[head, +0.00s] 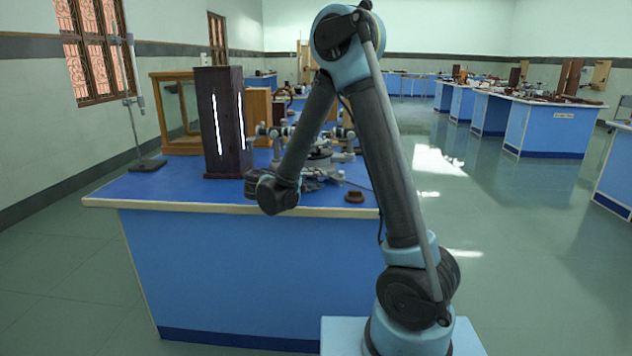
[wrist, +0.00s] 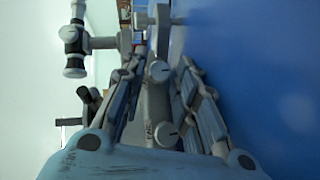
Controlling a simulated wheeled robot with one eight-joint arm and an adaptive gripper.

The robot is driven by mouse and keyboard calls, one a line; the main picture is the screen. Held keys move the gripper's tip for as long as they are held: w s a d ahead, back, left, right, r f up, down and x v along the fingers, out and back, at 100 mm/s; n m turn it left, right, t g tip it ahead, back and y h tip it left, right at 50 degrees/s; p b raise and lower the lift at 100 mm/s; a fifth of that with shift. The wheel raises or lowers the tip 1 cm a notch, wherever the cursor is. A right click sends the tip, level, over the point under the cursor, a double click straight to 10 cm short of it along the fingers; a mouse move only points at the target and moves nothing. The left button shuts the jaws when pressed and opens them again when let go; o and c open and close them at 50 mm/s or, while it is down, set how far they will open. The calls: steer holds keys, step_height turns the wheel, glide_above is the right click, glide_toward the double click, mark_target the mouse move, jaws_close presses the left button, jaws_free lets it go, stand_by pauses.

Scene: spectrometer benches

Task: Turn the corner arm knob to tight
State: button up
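The spectrometer (head: 318,158) stands on the blue bench, partly hidden behind my arm in the head view. In the wrist view, its grey arm (wrist: 153,103) runs between my fingers and carries a small round knob (wrist: 158,71) near the fingertips. A second round knob (wrist: 166,134) with a dark pointer line is nearer the camera, beside partly legible lettering. I cannot tell which is the corner arm knob. My gripper (wrist: 160,67) is open, its two fingers on either side of the upper knob. Contact cannot be made out. The head view hides the gripper behind my arm.
A tall dark lamp box (head: 222,122) with bright slits stands left of the spectrometer. A metal stand (head: 139,110) and a wooden glass case (head: 176,112) are farther left. A small brown block (head: 354,196) lies near the bench's front right edge. Open floor lies right.

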jaws_close()
steer(key=shift+r+y, duration=0.1)
steer(key=shift+y, duration=0.2)
steer(key=shift+d+r+m+g+y, duration=0.15)
steer(key=shift+m+g+y, duration=0.1)
steer(key=shift+m+y, duration=0.3)
steer(key=shift+d+r+m+g+y, duration=0.1)
steer(key=shift+m+g+y, duration=0.15)
steer(key=shift+m+y, duration=0.3)
steer(key=m+y, duration=0.1)
steer(key=y, duration=0.1)
steer(key=shift+d+r+m+g+y, duration=0.2)
steer(key=shift+m+g+y, duration=0.1)
steer(key=shift+m+y, duration=0.1)
steer(key=m+y, duration=0.1)
steer(key=y, duration=0.1)
steer(key=d+m+y, duration=0.1)
steer(key=y, duration=0.1)
steer(key=shift+r, duration=0.1)
steer(key=shift+d+m+y, duration=0.15)
steer(key=shift+m+y, duration=0.4)
steer(key=shift+y, duration=0.4)
steer(key=shift+d+m+y, duration=0.1)
steer(key=shift+m+y, duration=0.45)
steer(key=shift+y, duration=0.4)
